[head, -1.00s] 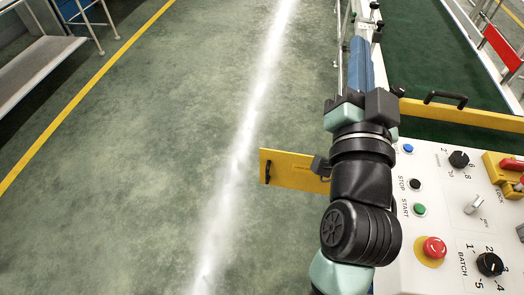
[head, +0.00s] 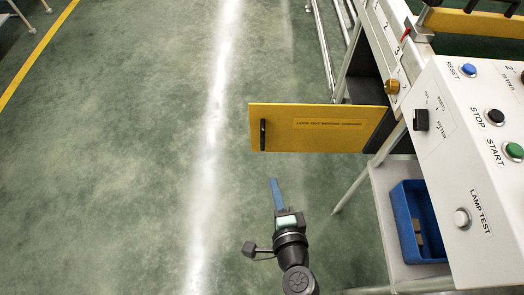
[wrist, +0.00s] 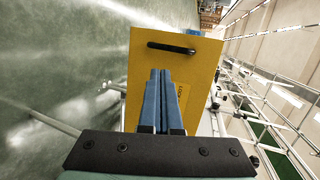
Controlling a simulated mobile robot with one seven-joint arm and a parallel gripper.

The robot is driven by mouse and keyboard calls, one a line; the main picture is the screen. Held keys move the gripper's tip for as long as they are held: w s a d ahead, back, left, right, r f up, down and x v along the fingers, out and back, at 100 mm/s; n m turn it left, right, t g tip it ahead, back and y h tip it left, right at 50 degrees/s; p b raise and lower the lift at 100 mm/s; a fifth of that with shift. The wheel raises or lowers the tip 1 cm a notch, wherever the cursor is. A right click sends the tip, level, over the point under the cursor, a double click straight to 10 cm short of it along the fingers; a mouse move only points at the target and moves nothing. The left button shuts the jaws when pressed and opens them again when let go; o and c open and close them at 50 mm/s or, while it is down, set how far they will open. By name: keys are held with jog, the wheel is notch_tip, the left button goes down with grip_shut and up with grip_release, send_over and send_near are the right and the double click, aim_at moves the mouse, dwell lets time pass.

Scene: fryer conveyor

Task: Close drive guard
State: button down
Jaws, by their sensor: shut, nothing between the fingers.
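The yellow drive guard (head: 345,125) stands swung open to the left of the machine, with its hinge side at the machine frame. It has a black handle (head: 263,135) near its free edge. In the wrist view the guard (wrist: 205,75) fills the middle and its handle (wrist: 171,48) lies beyond the fingertips. My gripper (head: 276,183) is below the guard in the head view, its blue fingers pointing up toward it. The fingers (wrist: 160,72) are shut together and empty. I cannot tell whether they touch the panel.
The control panel (head: 455,165) with its buttons and knobs is at the right. A blue bin (head: 408,225) sits on a shelf under it, beside a slanted leg (head: 350,192). The green floor to the left is clear.

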jog(key=b, duration=0.1)
send_near(263, 144)
jog(key=x, duration=0.5)
jog(key=shift+w+f, duration=0.15)
jog(key=shift+f, duration=0.1)
jog(key=shift+w+a, duration=0.1)
jog(key=shift+w, duration=0.45)
